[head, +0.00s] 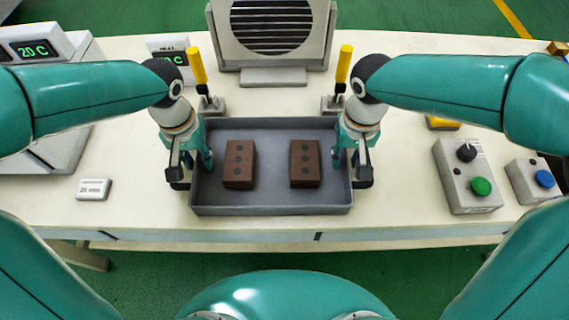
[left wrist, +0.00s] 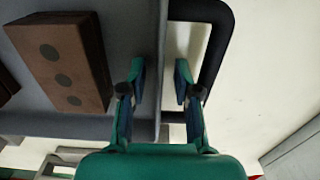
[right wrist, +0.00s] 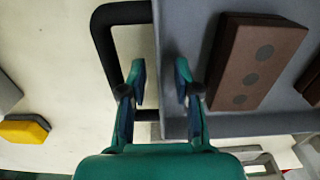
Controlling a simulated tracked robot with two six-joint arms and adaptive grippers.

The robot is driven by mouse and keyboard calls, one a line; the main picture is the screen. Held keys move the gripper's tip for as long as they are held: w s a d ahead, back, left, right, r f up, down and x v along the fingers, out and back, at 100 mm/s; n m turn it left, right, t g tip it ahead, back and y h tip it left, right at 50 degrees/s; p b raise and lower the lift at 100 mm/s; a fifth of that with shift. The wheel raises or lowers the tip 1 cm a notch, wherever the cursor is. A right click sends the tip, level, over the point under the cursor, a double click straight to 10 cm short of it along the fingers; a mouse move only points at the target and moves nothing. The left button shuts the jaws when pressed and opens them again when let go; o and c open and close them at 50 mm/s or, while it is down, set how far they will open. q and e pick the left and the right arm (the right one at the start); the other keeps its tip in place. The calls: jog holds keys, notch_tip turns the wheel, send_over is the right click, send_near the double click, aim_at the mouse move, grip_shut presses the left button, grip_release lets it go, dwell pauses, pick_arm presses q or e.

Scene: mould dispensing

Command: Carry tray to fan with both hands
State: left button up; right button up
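The grey tray (head: 272,211) lies on the cream table in front of the fan, with two brown blocks in it, a left block (head: 239,163) and a right block (head: 305,163). The grey fan (head: 272,58) with dark slats stands behind the tray. My left gripper (left wrist: 160,82) is open, its fingers apart on either side of the tray's left wall, next to the black left handle (left wrist: 222,55). My right gripper (right wrist: 160,82) is open, its fingers apart on either side of the right wall, next to the black right handle (right wrist: 103,45). Finger contact cannot be told.
Two yellow levers, left (head: 197,66) and right (head: 344,64), stand between tray and fan. A button box (head: 467,180) and a blue-button box (head: 532,181) sit at right. A small white device (head: 93,189) lies at left, near a 20 C display unit (head: 35,48).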

jog(key=shift+r, duration=0.6)
pick_arm(q)
notch_tip(320, 180, up, 12)
pick_arm(e)
notch_tip(320, 180, up, 11)
jog(key=shift+f, duration=0.15)
pick_arm(q)
jog(key=shift+f, duration=0.1)
dwell(0.4)
pick_arm(e)
jog(key=shift+s, duration=0.1)
